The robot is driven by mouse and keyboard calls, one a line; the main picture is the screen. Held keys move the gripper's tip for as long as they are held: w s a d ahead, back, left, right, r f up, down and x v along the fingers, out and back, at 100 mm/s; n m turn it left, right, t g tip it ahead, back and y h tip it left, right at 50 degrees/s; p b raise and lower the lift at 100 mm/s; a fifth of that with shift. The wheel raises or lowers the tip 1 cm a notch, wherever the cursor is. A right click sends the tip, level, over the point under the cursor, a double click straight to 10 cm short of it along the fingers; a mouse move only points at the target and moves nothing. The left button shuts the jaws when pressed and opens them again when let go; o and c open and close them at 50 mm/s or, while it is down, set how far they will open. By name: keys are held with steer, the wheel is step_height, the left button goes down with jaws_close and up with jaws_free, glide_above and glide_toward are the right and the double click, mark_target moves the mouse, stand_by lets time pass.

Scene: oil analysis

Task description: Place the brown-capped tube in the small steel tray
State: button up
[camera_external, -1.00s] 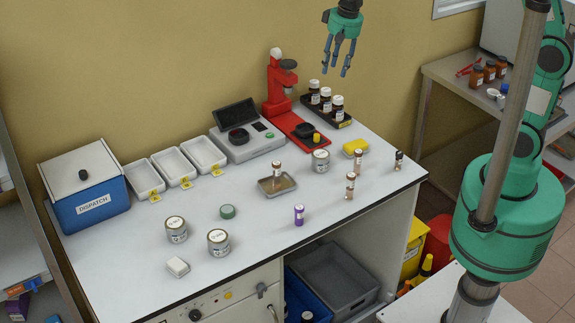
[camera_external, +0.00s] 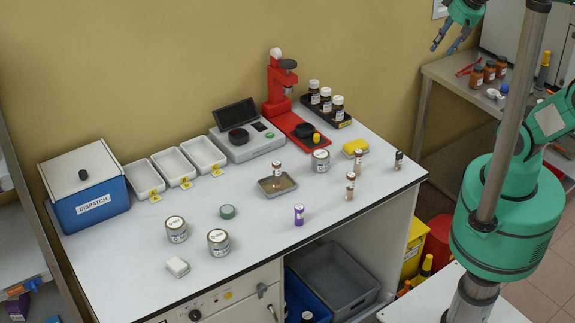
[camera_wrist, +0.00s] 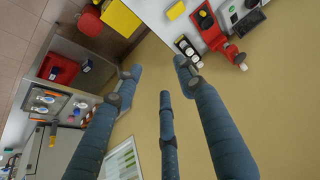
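The small steel tray (camera_external: 268,191) sits mid-bench in the external view. Two similar tubes, one at the back (camera_external: 358,160) and one nearer the front (camera_external: 350,186), stand on the bench to the right of the tray. The caps are too small to tell apart surely. My gripper (camera_external: 445,47) is high at the upper right, well away from the tray. Its fingers are spread and empty, as the wrist view (camera_wrist: 159,72) also shows.
A dark-capped tube (camera_external: 398,160) stands near the right edge and a purple tube (camera_external: 299,215) near the front. Lidded tins (camera_external: 218,243), a red microscope-like stand (camera_external: 280,85) and a rack of dark bottles (camera_external: 326,105) occupy the bench. The side shelf (camera_external: 455,75) holds brown bottles.

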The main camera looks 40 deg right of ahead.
steer(key=s, duration=0.1)
steer(key=s+d, duration=0.2)
steer(key=shift+s+f, duration=0.35)
step_height(320, 180, down, 6)
steer(key=b, duration=0.6)
